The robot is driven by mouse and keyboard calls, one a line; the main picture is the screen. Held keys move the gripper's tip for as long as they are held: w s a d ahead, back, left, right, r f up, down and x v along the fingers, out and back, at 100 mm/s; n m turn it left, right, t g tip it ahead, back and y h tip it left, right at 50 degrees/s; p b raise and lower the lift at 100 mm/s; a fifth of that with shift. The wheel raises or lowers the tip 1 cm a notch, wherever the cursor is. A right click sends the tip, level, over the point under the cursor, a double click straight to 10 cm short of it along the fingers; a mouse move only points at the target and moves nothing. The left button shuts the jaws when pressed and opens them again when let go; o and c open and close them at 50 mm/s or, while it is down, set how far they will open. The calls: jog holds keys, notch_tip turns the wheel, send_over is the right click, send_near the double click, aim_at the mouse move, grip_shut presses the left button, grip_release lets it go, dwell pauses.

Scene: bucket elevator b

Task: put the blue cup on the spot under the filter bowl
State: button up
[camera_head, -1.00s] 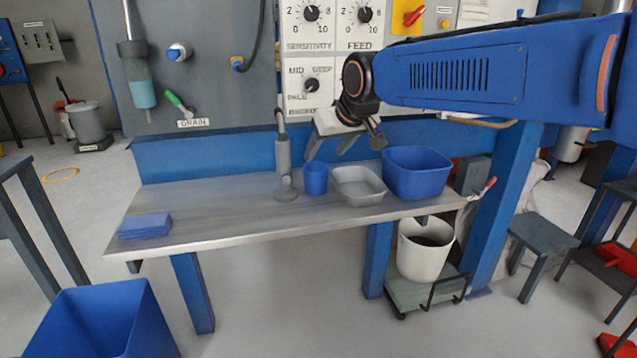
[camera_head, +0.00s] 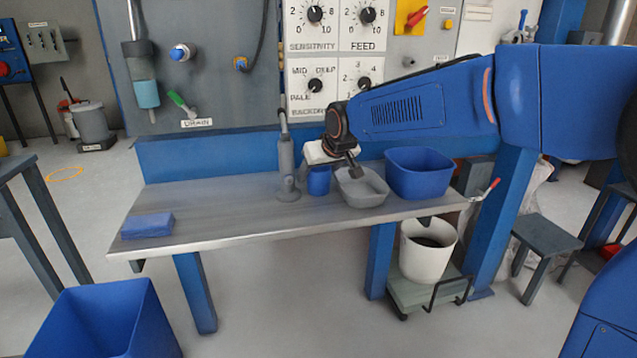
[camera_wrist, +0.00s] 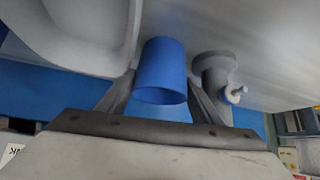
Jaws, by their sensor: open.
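The blue cup (camera_head: 319,182) stands on the metal bench (camera_head: 235,212), between the grey stand and the grey tray. My gripper (camera_head: 334,170) is just above and around it, covering its top in the head view. In the wrist view the cup (camera_wrist: 162,72) lies between the two open fingers of my gripper (camera_wrist: 160,92), one on each side; I cannot tell whether either touches it. The filter bowl (camera_head: 148,94), a light blue clear cup under a grey cylinder, hangs on the panel at the left. No marked spot shows on the bench below it.
A grey stand (camera_head: 287,160) is close left of the cup. A grey tray (camera_head: 362,190) and a blue tub (camera_head: 418,172) are to the right. A blue block (camera_head: 147,226) lies at the bench's left end. The bench between block and stand is clear.

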jog(key=x, duration=0.2)
jog(key=shift+w+a+f, duration=0.1)
jog(key=shift+w+f, duration=0.05)
jog(key=shift+f, duration=0.1)
jog(key=c, duration=0.8)
jog(key=shift+r, duration=0.1)
